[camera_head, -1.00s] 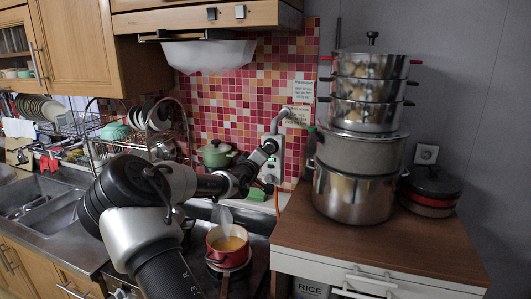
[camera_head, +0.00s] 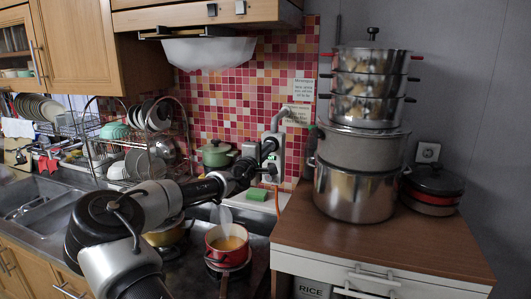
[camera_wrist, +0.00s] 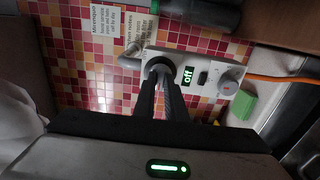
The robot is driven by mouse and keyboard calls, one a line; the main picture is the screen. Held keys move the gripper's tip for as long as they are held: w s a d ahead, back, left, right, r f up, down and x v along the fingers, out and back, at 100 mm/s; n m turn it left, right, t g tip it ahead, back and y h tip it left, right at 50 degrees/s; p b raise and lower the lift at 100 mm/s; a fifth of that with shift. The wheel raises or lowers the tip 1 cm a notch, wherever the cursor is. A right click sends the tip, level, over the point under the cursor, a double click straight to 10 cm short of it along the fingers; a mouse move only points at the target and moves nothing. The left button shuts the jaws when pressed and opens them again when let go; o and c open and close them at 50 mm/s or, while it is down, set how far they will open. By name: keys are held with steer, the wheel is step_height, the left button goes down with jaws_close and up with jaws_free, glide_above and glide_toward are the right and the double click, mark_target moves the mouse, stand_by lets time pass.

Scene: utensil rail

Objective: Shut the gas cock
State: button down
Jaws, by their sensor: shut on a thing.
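A pale wall panel (camera_wrist: 207,70) is mounted on the tiled wall, and its edge shows behind my gripper in the head view (camera_head: 279,162). In the wrist view it carries a dark round fitting (camera_wrist: 161,67), a green-lit label (camera_wrist: 188,75) reading "off", a small black switch (camera_wrist: 203,77) and a grey round knob (camera_wrist: 230,81). My gripper (camera_wrist: 160,82) has its fingers close together at the dark round fitting, shut on its handle, which they mostly hide. The handle's exact angle cannot be told. In the head view my gripper (camera_head: 269,150) is at the panel.
An orange hose (camera_wrist: 280,79) runs right from the panel. A green block (camera_wrist: 241,105) lies near it. Below my arm a red pot (camera_head: 228,258) stands on the stove, steaming. Stacked steel pots (camera_head: 352,190) stand on the wooden counter (camera_head: 400,250) to the right. A dish rack (camera_head: 110,160) is left.

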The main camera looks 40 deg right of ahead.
stand_by(0.4)
steer(key=c, duration=1.8)
jaws_free()
steer(key=b+v, duration=0.2)
steer(key=v, duration=1.5)
steer(key=shift+s, duration=0.15)
steer(key=shift+a, duration=0.15)
